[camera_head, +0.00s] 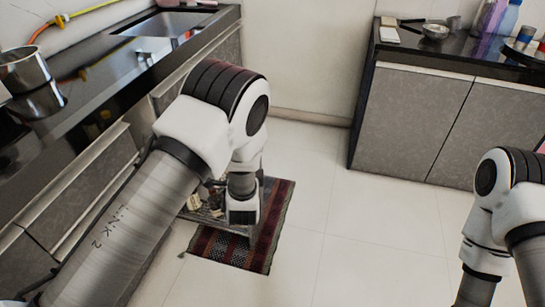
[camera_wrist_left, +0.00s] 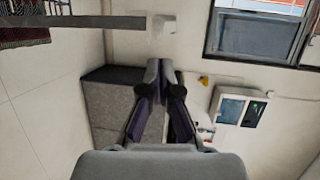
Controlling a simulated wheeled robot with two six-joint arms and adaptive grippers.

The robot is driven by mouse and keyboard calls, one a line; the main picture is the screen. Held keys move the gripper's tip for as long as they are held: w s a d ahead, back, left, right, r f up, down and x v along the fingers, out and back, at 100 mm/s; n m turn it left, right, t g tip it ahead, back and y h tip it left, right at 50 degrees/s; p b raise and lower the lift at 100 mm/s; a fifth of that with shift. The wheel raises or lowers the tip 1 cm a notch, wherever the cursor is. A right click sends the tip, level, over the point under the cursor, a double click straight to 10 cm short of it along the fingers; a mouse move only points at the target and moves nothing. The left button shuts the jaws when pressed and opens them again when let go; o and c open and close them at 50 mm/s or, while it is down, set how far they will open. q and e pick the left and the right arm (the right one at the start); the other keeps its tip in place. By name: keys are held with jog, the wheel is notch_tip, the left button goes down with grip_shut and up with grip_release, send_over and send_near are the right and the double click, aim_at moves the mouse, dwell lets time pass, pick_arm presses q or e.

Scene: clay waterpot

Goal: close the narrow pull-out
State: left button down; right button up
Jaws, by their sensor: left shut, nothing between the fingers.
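The narrow pull-out (camera_head: 218,224) stands out from the left-hand cabinets in the head view, low over the floor mat, with some small items inside. My left arm reaches across in front of it and hides much of it.
A dark counter (camera_head: 105,85) with a sink and a metal pot (camera_head: 30,82) runs along the left. A red patterned mat (camera_head: 272,222) lies under the pull-out. Another grey cabinet (camera_head: 410,120) stands back right. The white floor between is clear.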

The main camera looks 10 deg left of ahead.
pick_arm(q)
jog(key=w+d+t+b, duration=0.2)
jog(key=w+d+b, duration=0.1)
jog(key=d+b, duration=0.15)
jog(key=w+a+b, duration=0.1)
jog(key=w+a, duration=0.4)
jog(key=w, duration=0.4)
jog(key=shift+w+a+r+m+h, duration=0.25)
jog(key=shift+a+r+m+h, duration=0.05)
jog(key=shift+a+h, duration=0.1)
pick_arm(e)
notch_tip(320, 180, down, 9)
jog(key=shift+d, duration=0.35)
pick_arm(q)
jog(key=shift+a, duration=0.1)
pick_arm(e)
jog(key=shift+s, duration=0.1)
